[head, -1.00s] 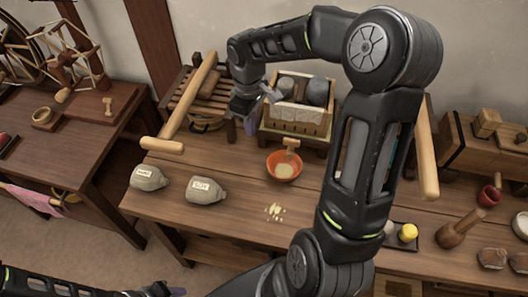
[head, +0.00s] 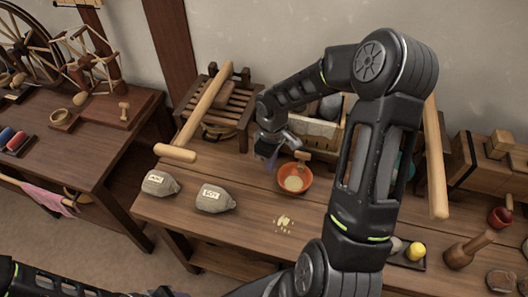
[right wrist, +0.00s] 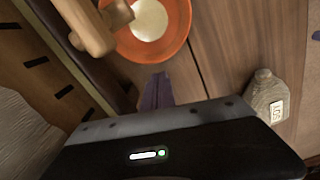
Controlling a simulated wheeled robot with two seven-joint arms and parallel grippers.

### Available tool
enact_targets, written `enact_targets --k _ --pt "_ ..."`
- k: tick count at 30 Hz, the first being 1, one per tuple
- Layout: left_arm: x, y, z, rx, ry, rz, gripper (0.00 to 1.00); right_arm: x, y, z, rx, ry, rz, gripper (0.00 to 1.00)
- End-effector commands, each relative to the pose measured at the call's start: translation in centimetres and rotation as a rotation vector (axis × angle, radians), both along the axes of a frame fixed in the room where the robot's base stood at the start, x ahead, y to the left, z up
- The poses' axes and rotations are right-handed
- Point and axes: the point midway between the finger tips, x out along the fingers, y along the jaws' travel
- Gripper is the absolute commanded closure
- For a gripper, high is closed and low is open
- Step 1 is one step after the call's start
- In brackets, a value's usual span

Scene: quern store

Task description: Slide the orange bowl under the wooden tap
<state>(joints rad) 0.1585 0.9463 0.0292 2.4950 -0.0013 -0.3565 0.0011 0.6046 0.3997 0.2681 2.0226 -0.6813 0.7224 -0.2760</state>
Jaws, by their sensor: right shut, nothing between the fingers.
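The orange bowl (head: 308,184), with pale stuff inside, stands on the wooden bench. The wooden tap (head: 303,156) comes off the front of the chest behind it and overlaps the bowl's back rim in the head view. In the right wrist view the tap (right wrist: 92,27) overlaps the left part of the bowl (right wrist: 182,40). My right gripper (head: 268,160) is shut and empty, just left of the bowl. Its purple fingertips (right wrist: 156,90) show below the bowl in the wrist view, seemingly apart from it. My left gripper (head: 165,293) barely shows at the bottom edge; its jaws are unclear.
A slatted wooden rack (head: 215,100) stands behind left. My right arm hides part of the bench right of the bowl.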

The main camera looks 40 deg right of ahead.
Motion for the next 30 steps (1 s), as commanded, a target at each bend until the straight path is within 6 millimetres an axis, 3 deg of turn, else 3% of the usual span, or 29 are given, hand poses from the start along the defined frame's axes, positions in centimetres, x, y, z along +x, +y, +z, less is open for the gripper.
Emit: enact_targets --k 5,16,22,30 --pt "0.0 0.0 0.5 0.000 0.001 0.000 0.64 -1.2 -0.6 0.1 0.000 0.001 0.001 1.00" --pt "0.0 0.0 0.5 0.000 0.001 0.000 0.64 -1.5 -0.7 0.0 0.000 0.000 0.002 1.00" --pt "0.0 0.0 0.7 0.000 0.001 0.000 0.64 -3.3 -1.5 0.1 -0.001 0.000 0.000 1.00" --pt "0.0 0.0 0.7 0.000 0.001 0.000 0.64 -3.4 -1.6 0.0 0.000 -0.001 0.001 1.00"
